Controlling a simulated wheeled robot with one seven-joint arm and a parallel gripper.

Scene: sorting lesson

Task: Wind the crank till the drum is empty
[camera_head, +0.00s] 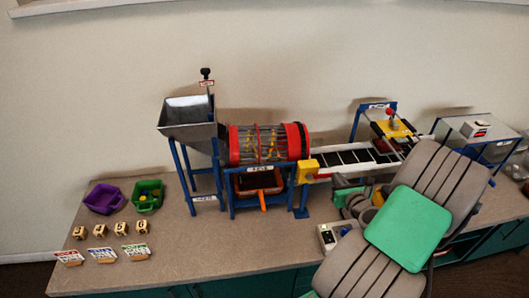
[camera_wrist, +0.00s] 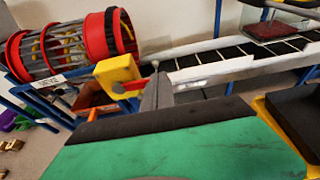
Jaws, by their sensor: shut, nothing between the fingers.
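The drum (camera_head: 258,144) is a clear barred cylinder with red end rings on a blue frame. Yellow shapes show inside it; I cannot tell whether they are loose pieces or parts of the drum. It also shows in the wrist view (camera_wrist: 68,48). A yellow box (camera_head: 307,170) sits at its lower right. In the wrist view this yellow box (camera_wrist: 117,73) has a red bar at its side, perhaps the crank; its handle is not clear. My gripper (camera_wrist: 157,88) is shut and empty, its grey fingers close to the red bar. Whether they touch is unclear.
A metal hopper (camera_head: 187,121) stands left of the drum, an orange-handled tray (camera_head: 259,182) below it. A conveyor (camera_head: 352,157) runs right. Purple (camera_head: 104,199) and green (camera_head: 147,195) bins, numbered blocks and cards lie left.

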